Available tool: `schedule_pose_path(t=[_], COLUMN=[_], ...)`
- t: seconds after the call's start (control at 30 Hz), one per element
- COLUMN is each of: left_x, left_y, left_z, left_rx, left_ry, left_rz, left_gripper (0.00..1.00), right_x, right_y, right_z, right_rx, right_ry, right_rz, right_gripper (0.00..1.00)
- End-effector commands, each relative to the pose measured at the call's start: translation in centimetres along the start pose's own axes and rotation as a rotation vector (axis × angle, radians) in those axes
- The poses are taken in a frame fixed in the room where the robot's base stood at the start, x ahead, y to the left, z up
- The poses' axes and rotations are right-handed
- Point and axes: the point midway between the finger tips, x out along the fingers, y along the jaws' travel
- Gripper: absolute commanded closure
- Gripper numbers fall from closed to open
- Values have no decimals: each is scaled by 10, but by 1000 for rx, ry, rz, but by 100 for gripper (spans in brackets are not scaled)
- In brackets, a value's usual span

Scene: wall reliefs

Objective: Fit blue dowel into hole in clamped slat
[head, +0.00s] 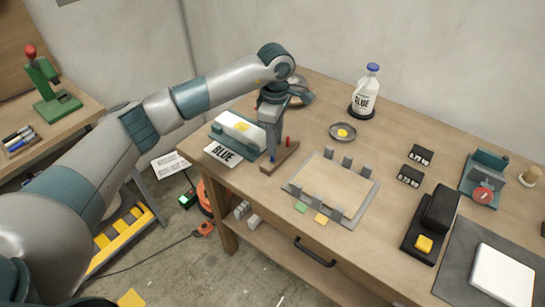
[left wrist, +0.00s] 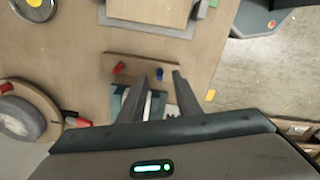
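A blue dowel (left wrist: 159,74) stands in a brown wooden strip (head: 268,168), with a red dowel (head: 289,141) beside it. My left gripper (left wrist: 159,75) points down over the strip. Its two fingers are apart, with the blue dowel showing between the fingertips and a gap on each side. In the head view the fingers mostly hide the blue dowel. A pale slat (head: 232,122) lies in a teal clamp (head: 221,134) behind and left of the gripper, with a yellow patch on it. I cannot make out its hole. My right gripper is not in view.
A card reading BLUE (head: 223,153) lies by the clamp. A grey-edged board with upright blocks (head: 330,189) lies right of the strip. A glue bottle (head: 365,95) and a round dish (head: 343,132) stand behind. A black device (head: 431,222) is farther right.

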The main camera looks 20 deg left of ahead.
Motion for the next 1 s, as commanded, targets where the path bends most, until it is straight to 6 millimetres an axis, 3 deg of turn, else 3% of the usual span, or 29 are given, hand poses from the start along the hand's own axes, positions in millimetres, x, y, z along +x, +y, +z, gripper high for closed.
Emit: schedule_pose_path(t=[0.27,0.47,0.7,1.0], left_x=[6,26,50,52], left_y=[0,0,1,1], left_z=[-2,-7,-7,-7], left_rx=[-1,-2,0,0], left_ry=[0,0,0,0], left_rz=[-3,-4,-2,-1], left_gripper=[69,69,69,69], right_x=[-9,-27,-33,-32], right_y=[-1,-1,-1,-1], right_z=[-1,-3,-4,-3], right_rx=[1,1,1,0], right_ry=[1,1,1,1], right_rz=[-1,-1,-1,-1], right_gripper=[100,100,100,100])
